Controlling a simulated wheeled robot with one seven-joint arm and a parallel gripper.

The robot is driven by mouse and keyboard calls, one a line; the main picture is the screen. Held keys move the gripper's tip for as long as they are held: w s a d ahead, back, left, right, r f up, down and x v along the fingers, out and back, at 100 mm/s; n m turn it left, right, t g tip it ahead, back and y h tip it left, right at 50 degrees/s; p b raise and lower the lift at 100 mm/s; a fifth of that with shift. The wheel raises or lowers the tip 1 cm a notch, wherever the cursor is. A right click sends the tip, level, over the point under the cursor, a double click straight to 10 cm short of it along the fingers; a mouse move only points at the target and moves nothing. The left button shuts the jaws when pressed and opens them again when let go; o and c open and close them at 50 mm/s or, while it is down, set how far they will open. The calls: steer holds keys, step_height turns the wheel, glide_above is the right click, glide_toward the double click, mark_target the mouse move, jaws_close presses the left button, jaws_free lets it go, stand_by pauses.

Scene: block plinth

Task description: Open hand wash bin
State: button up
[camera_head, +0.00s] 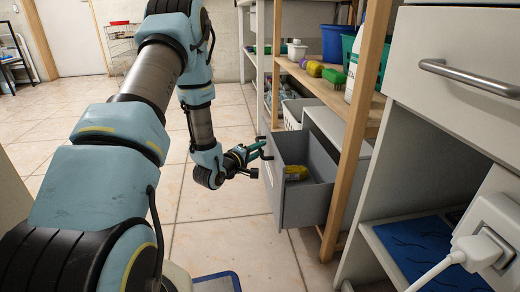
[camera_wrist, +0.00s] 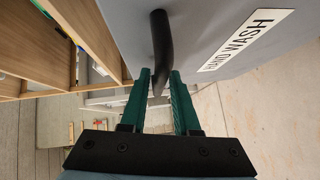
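The grey hand wash bin (camera_head: 307,204) is pulled out of its unit like a drawer in the head view, open at the top. A yellow item (camera_head: 296,172) lies inside it. In the wrist view its grey front (camera_wrist: 205,30) carries a white "HAND WASH" label (camera_wrist: 245,40). A black curved handle (camera_wrist: 159,40) stands out from that front. In the head view my gripper (camera_head: 258,150) is at the bin's front, left of the open bin.
A wooden shelf post (camera_head: 352,125) stands just right of the bin. Shelves with bottles and a blue bucket (camera_head: 336,43) are above and behind. A white cabinet with a metal handle (camera_head: 470,77) is at right. Tiled floor (camera_head: 215,215) is clear left of the bin.

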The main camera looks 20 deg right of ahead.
steer(key=p+v, duration=0.3)
steer(key=v, duration=0.7)
steer(key=shift+a+r, duration=0.1)
steer(key=w+a+r+m+g+y+p, duration=0.25)
steer(key=a+r+m+y+p, duration=0.2)
steer(key=a+r+y, duration=0.6)
steer(key=s+a+r+m+g+y+p, duration=0.1)
steer(key=s+a+r+g+p, duration=0.15)
steer(key=s+a+r, duration=0.4)
steer(key=s+a+r+m+g+y+p, duration=0.1)
steer(key=s+a+r+m+g, duration=0.2)
steer(key=s, duration=0.7)
step_height(320, 180, up, 37)
steer(key=n+p, duration=0.1)
steer(key=p, duration=3.6)
steer(key=shift+s+g, duration=0.2)
steer(key=shift+g, duration=0.2)
